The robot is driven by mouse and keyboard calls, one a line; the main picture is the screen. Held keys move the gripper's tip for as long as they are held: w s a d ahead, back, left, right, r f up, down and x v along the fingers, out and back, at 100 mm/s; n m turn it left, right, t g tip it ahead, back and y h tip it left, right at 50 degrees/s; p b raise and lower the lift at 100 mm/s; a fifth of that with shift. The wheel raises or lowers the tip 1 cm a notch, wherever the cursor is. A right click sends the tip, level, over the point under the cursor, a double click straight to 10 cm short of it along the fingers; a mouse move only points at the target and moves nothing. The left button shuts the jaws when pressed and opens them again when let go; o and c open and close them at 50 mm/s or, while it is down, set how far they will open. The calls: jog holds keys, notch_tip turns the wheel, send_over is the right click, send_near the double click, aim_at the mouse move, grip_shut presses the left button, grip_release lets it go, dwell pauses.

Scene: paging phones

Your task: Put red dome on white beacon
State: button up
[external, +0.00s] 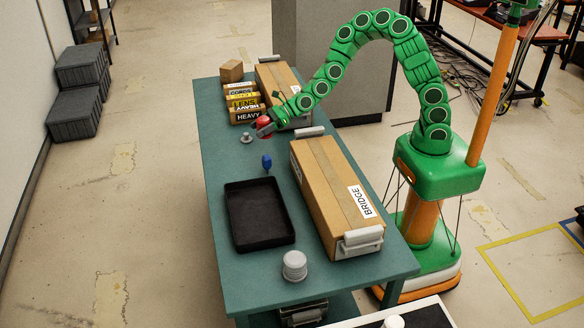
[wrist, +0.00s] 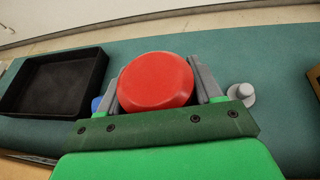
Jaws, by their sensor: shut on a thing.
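My gripper (external: 262,127) is shut on the red dome (wrist: 156,81), with one grey finger on each side of it. The dome also shows as a small red patch in the external view (external: 264,121), partly hidden by the gripper. It is at the table's far part; I cannot tell its height above the top. A white, ridged, round piece (external: 294,265), which looks like the white beacon, stands near the table's front edge, well apart from the dome. A small pale knobbed piece (external: 246,137) is close to my gripper, and right of it in the wrist view (wrist: 241,94).
A blue piece (external: 267,162) and a black tray (external: 260,239) lie between the gripper and the white piece. A long BRIDGE box (external: 335,190) stands along the right. Labelled blocks (external: 243,104) and another box (external: 278,78) are at the back of the green table (external: 222,271).

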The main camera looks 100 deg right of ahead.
jog(key=w+a+r+n+g+y, duration=0.1)
jog(key=a+r+n+g+y, duration=0.15)
jog(key=a, duration=1.15)
jog(key=w+a+r+n+g+y, duration=0.15)
jog(key=a+r+n+y, duration=0.25)
jog(key=a, duration=1.1)
jog(key=w+a+r+n+g+y, duration=0.1)
jog(key=a+r+n+y, duration=0.25)
jog(key=a, duration=1.05)
jog(key=s+a+r+n+g, duration=0.1)
jog(key=s+a+g, duration=0.1)
jog(key=s+a, duration=0.35)
jog(key=s+a+r+n+g+y, duration=0.1)
jog(key=s+a+n+g, duration=0.1)
jog(key=a, duration=0.6)
jog(key=s+a+r+n+g, duration=0.1)
jog(key=s+a+g, duration=0.1)
jog(key=s+a, duration=0.35)
jog(key=s+a+n+g, duration=0.5)
jog(key=s+a, duration=1)
jog(key=a, duration=0.1)
send_over(399, 327)
jog(key=d, duration=0.1)
jog(key=f, duration=0.9)
jog(key=shift+s, duration=0.3)
jog(key=shift+w+a+f, duration=0.35)
jog(key=shift+a+f, duration=0.05)
jog(key=shift+f, duration=1.8)
